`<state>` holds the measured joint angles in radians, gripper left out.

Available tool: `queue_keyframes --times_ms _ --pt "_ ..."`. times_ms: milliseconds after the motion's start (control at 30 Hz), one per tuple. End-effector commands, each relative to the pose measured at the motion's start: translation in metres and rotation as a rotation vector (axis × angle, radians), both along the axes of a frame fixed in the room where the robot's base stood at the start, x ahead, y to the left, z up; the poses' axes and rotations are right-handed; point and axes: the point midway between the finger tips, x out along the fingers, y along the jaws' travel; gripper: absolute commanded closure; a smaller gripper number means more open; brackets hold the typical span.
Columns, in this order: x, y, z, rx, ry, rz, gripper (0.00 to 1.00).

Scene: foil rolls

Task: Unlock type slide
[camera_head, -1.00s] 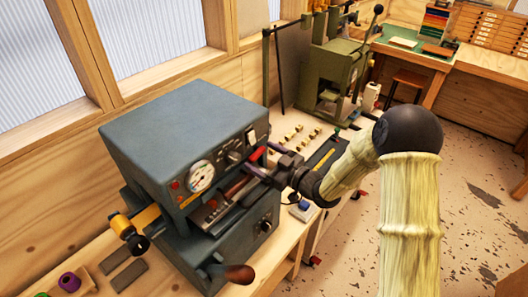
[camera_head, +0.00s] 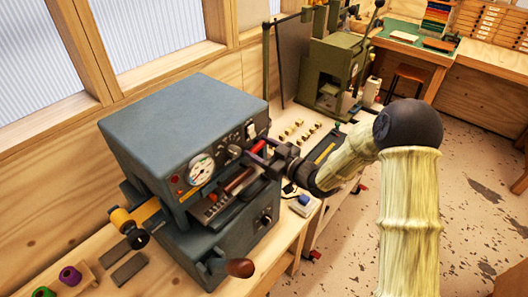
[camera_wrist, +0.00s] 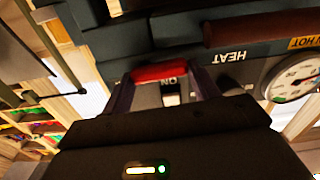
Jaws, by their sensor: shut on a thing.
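The blue-grey foil machine (camera_head: 180,120) stands on the bench, with a gauge, knobs and a switch on its front. Its type slide (camera_head: 212,207) lies in the front opening, below a long brown-red bar (camera_head: 240,181). My gripper (camera_head: 256,153) is at the machine's right front, beside the switch (camera_head: 251,132). In the wrist view a small red part (camera_wrist: 160,72) lies between my purple finger tips, and I am shut on it. The switch, marked ON, shows just below it (camera_wrist: 171,92).
A crank with a brown knob (camera_head: 240,268) juts out at the machine's lower front. Brass pieces (camera_head: 300,128) and a blue-topped block (camera_head: 304,202) lie on the bench to the right. A green press (camera_head: 335,75) stands behind.

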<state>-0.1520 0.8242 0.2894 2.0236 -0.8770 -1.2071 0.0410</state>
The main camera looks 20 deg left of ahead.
Motion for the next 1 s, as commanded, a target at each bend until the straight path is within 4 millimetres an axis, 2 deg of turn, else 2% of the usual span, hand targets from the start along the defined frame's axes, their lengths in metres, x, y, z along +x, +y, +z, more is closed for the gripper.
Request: queue_keyframes --times_ms 133,400,433,533,833,1000 --pt "-0.002 0.001 -0.002 0.023 0.064 0.006 0.63" --pt "-0.003 0.001 -0.001 0.025 0.074 0.007 0.63" --pt "-0.003 0.001 -0.001 0.025 0.074 0.007 0.38" --pt "-0.003 0.001 -0.001 0.026 0.073 0.007 0.19" --pt "-0.001 0.0 0.0 0.026 0.069 0.003 0.18" --pt "-0.005 -0.01 -0.001 0.027 0.068 0.001 0.18"
